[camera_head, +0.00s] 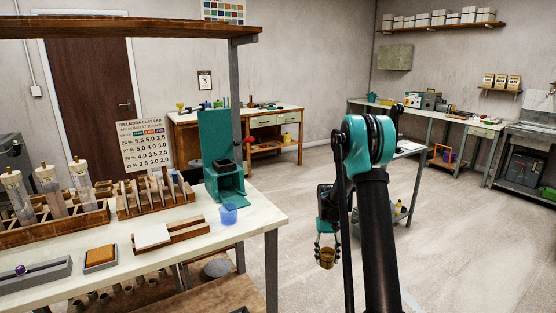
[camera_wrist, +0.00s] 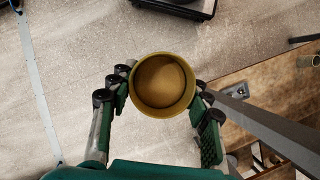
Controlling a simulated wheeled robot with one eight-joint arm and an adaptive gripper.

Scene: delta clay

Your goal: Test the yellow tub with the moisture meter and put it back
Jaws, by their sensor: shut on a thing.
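The yellow tub (camera_wrist: 163,113) is a small round open cup with tan-brown material inside. My gripper (camera_wrist: 160,93) is shut on it, with one finger on each side. In the head view the tub (camera_head: 327,259) hangs upright from my gripper (camera_head: 327,247), above the open floor right of the bench. A teal upright device with a dark central part (camera_head: 222,165), probably the moisture meter, stands at the right end of the bench. My gripper is apart from it. Part of my arm covers the room behind.
The near bench (camera_head: 262,207) holds a blue translucent cup (camera_head: 228,214), a wooden rack with pegs (camera_head: 150,205), a tube rack (camera_head: 50,232) and a white block on a wooden holder (camera_head: 152,236). A shelf post (camera_head: 237,80) rises behind the device. Floor (camera_head: 460,240) to the right is clear.

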